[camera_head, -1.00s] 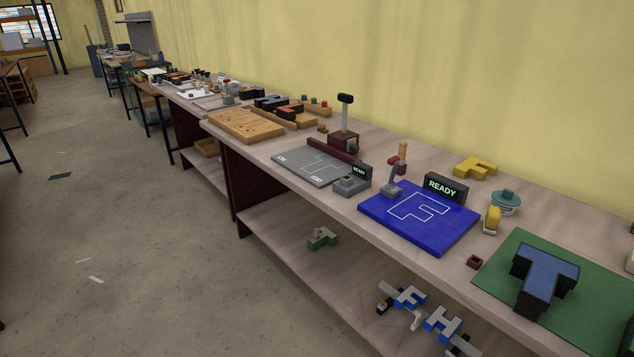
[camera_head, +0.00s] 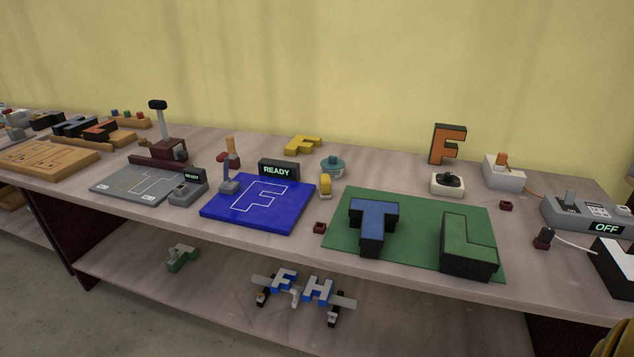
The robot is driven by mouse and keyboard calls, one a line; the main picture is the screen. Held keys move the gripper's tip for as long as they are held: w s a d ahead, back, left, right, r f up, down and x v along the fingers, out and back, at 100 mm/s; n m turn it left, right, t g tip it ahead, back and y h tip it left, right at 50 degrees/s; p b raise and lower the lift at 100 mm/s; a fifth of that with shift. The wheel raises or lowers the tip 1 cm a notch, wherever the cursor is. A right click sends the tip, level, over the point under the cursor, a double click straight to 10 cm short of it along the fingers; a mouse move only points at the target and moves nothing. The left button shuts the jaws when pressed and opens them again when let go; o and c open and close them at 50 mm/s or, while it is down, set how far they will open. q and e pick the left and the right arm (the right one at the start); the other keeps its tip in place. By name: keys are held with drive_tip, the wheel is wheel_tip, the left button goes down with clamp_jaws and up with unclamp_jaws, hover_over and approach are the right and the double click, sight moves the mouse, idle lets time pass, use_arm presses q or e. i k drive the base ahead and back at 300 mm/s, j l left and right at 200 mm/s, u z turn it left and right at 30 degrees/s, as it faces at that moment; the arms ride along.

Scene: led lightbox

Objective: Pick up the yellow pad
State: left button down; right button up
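A small yellow block-like piece with a pale base (camera_head: 325,186) stands on the workbench just right of the blue board. It looks most like the yellow pad. A flat yellow F-shaped piece (camera_head: 302,145) lies farther back near the wall, behind the READY sign.
On the workbench (camera_head: 290,253) are the blue F board (camera_head: 250,222), the READY sign (camera_head: 279,170), a teal-topped round item (camera_head: 333,167) and a green mat (camera_head: 415,205) bearing T and L blocks. A dark red cup (camera_head: 320,228) sits near the front. The lower shelf holds letter pieces (camera_head: 300,287).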

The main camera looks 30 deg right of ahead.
sight(326, 184)
drive_tip(key=i+j+z, duration=0.1)
drive_tip(key=z, duration=0.3)
drive_tip(key=j+z, duration=0.3)
drive_tip(key=z, duration=0.15)
drive_tip(key=i+j+z, duration=0.1)
drive_tip(key=z, duration=0.3)
drive_tip(key=j, duration=0.1)
